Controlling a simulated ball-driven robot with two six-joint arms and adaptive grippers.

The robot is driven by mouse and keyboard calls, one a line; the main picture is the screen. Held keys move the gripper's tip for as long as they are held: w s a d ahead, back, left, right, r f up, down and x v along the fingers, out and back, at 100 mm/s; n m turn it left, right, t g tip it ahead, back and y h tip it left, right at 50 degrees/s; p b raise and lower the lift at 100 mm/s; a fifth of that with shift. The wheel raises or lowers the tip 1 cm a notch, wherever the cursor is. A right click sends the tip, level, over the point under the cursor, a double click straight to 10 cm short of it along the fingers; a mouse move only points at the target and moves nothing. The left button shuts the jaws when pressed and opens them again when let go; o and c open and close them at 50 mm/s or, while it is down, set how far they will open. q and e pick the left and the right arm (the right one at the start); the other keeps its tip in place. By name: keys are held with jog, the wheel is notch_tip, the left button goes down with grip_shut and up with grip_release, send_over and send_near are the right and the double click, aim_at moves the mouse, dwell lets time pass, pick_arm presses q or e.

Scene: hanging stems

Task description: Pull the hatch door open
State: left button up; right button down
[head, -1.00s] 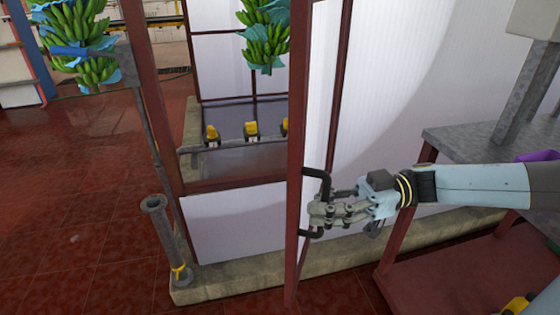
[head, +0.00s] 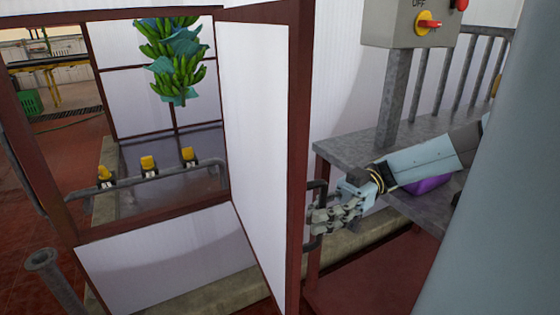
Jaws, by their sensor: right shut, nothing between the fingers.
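The hatch door (head: 256,150) is a white panel in a dark red frame. It stands open, swung out toward me, with the opening to its left. Its black bar handle (head: 319,186) is on the right side of the door's near edge. My right gripper (head: 318,219) is at the handle, with its fingers shut and nothing held between them. The fingers overlap the handle in the picture; I cannot tell whether they touch it. My left gripper is not in view.
Through the opening are a pipe with yellow valves (head: 148,163) and a hanging banana bunch (head: 178,75). A grey table (head: 357,150) with a control box (head: 410,22) stands at right. A grey post (head: 42,262) stands at lower left.

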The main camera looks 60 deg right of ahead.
jog(key=c, duration=1.5)
grip_release()
jog(key=shift+w, duration=0.2)
jog(key=shift+o, duration=0.8)
jog(key=shift+s, duration=0.1)
